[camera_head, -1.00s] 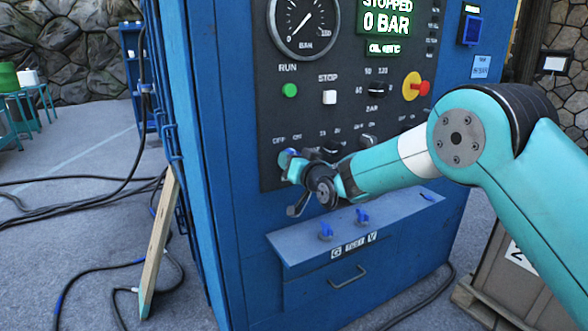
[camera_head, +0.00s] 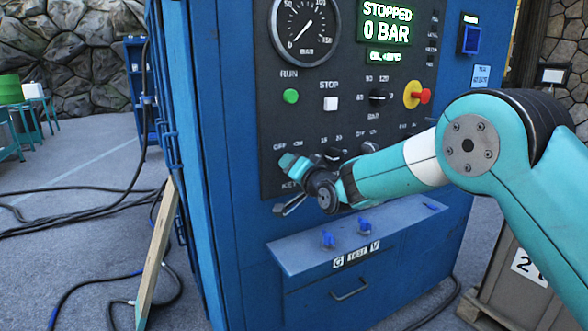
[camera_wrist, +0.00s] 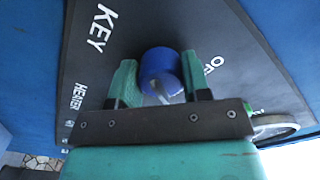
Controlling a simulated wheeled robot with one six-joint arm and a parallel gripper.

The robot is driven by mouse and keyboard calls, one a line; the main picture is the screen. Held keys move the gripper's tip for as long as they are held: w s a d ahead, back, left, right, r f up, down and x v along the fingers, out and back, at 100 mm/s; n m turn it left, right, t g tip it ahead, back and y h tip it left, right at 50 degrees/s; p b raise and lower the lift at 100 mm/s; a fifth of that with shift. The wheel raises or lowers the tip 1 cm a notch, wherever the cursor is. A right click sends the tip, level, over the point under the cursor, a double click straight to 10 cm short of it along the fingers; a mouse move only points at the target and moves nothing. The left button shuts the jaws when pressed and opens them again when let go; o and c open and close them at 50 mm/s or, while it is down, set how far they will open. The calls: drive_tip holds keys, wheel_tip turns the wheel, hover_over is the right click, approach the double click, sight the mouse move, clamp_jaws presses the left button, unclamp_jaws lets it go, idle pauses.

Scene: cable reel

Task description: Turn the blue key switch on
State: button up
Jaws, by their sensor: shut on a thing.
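The blue key switch (camera_wrist: 157,60) shows in the wrist view as a round blue knob with a pale bar across its face. It sits on the dark control panel near the letters KEY and OFF. My gripper (camera_wrist: 157,86) has its two green fingers on either side of it, and the gripper is shut on the knob. In the head view my gripper (camera_head: 287,160) reaches the lower left of the panel, by the OFF and ON lettering. There the fingers and wrist hide most of the switch, and I cannot read its setting.
The panel carries a gauge (camera_head: 306,27), a green display (camera_head: 386,22) reading STOPPED and 0 BAR, a green RUN button (camera_head: 291,96), a white STOP button (camera_head: 330,104) and a red knob (camera_head: 424,96). A ledge (camera_head: 290,258) with blue valves juts out below my wrist.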

drive_tip(key=o, duration=0.9)
drive_tip(key=b+v, duration=0.3)
drive_tip(key=v, duration=1.4)
drive_tip(key=shift+s+d, duration=0.15)
drive_tip(key=shift+d, duration=0.05)
drive_tip(key=shift+s, duration=0.1)
